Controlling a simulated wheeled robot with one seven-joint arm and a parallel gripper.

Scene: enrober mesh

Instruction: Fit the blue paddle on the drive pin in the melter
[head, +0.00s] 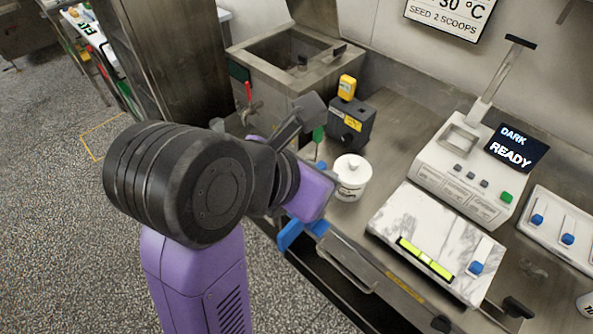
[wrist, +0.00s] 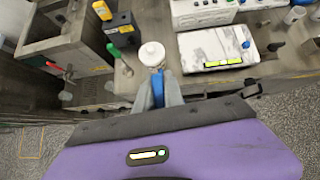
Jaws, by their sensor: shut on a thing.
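My gripper (wrist: 158,88) is shut on the blue paddle (wrist: 157,91), which shows in the wrist view as a narrow blue strip between the grey fingers. In the head view, blue parts that look like the paddle (head: 290,234) show below my purple wrist, by the counter's front edge. My wrist hides the fingers there, and the paddle's full shape is unclear. The steel tank with a red-handled tap, seemingly the melter (head: 262,62), stands at the back, left of the counter; it also shows in the wrist view (wrist: 72,44). I cannot make out the drive pin surely.
A white lidded jar (head: 351,178) stands just beyond my gripper. A dark box (head: 351,124) with a yellow device (head: 347,87) on top is behind it. A marble slab (head: 437,240) and a white machine reading READY (head: 465,165) are to the right.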

